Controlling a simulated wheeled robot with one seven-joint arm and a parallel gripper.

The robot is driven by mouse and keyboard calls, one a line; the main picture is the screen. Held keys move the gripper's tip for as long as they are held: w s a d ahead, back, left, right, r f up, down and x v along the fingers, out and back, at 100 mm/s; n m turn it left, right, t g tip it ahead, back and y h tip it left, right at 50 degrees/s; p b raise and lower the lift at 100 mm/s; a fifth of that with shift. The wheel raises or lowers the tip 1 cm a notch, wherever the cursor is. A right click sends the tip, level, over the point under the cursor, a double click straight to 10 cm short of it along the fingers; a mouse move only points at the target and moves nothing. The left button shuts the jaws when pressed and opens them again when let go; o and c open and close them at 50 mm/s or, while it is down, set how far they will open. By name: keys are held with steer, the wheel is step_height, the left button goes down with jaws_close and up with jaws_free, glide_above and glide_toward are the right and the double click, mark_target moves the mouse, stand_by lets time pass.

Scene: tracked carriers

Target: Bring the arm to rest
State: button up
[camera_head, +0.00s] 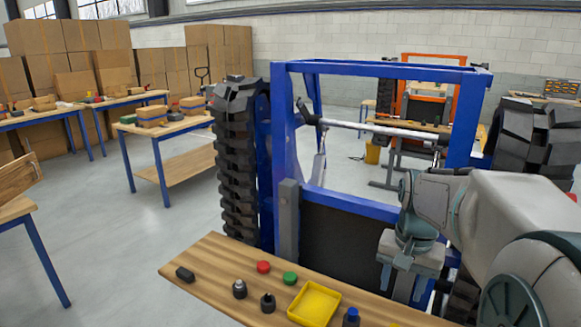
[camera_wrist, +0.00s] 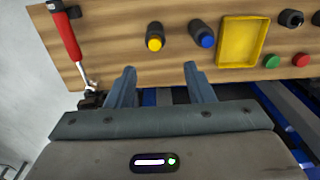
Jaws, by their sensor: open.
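My gripper (camera_head: 402,288) hangs at the right of the head view, beside a blue-framed tracked carrier (camera_head: 380,212) and behind the edge of a wooden board (camera_head: 225,262). In the wrist view my gripper (camera_wrist: 159,75) has its two fingers spread apart with nothing between them. The fingertips reach toward the board's edge in that view; whether they touch it, I cannot tell. My arm is bent, with its forearm coming in from the right.
The board carries a yellow tray (camera_head: 314,304), a red disc (camera_head: 263,267), a green disc (camera_head: 290,278), small dark parts and a red-handled tool (camera_wrist: 65,38). Workbenches (camera_head: 165,128) and stacked cartons (camera_head: 70,50) stand at the left. Open floor (camera_head: 130,220) lies between.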

steer(key=s+a+f+n+t, duration=0.1)
steer(key=s+a+n, duration=0.2)
steer(key=s+a, duration=0.2)
steer(key=s+a+f+n+t, duration=0.1)
steer(key=s+a+f+n, duration=0.1)
steer(key=s+a, duration=0.3)
steer(key=shift+s+a+f+n, duration=0.15)
steer(key=shift+s+f+n, duration=0.1)
steer(key=shift+s+n, duration=0.35)
steer(key=shift+w, duration=0.1)
steer(key=shift+c, duration=1.3)
steer(key=shift+d, duration=0.2)
